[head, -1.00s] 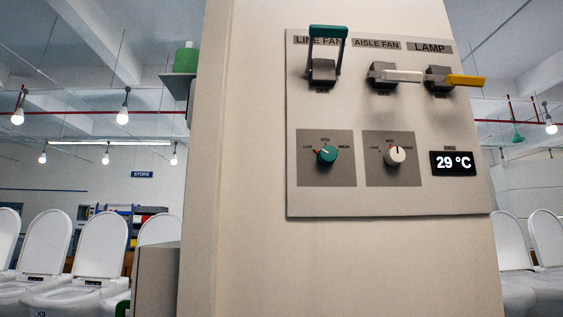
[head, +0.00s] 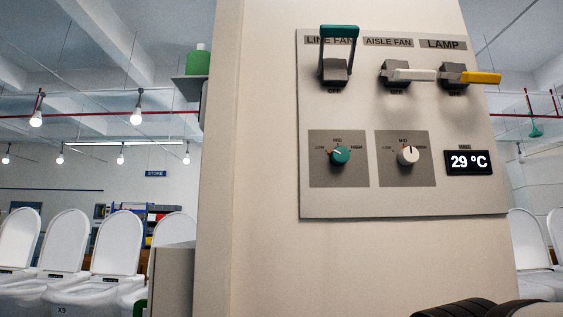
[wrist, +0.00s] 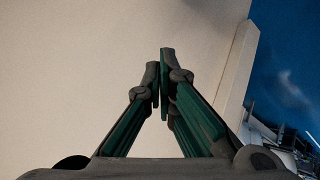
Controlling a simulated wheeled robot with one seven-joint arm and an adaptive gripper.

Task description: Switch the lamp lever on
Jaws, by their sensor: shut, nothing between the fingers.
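The lamp lever has a yellow handle (head: 481,78) on a dark block under the LAMP label (head: 443,44), at the top right of the wall panel (head: 400,203) in the head view. The handle sticks out toward the right, roughly level, with a small OFF mark under its block. My gripper (wrist: 160,78) shows in the wrist view with its green-sided fingers together and empty, in front of a plain pale wall. The lever is not in the wrist view. A dark rounded part of my arm shows at the bottom right of the head view, below the panel.
Left of the lamp lever are a white AISLE FAN lever (head: 412,75), sticking out right, and a raised green LINE FAN lever (head: 338,32). Below are a green knob (head: 340,155), a white knob (head: 408,155) and a 29 °C display (head: 469,162). White toilets (head: 63,243) stand behind.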

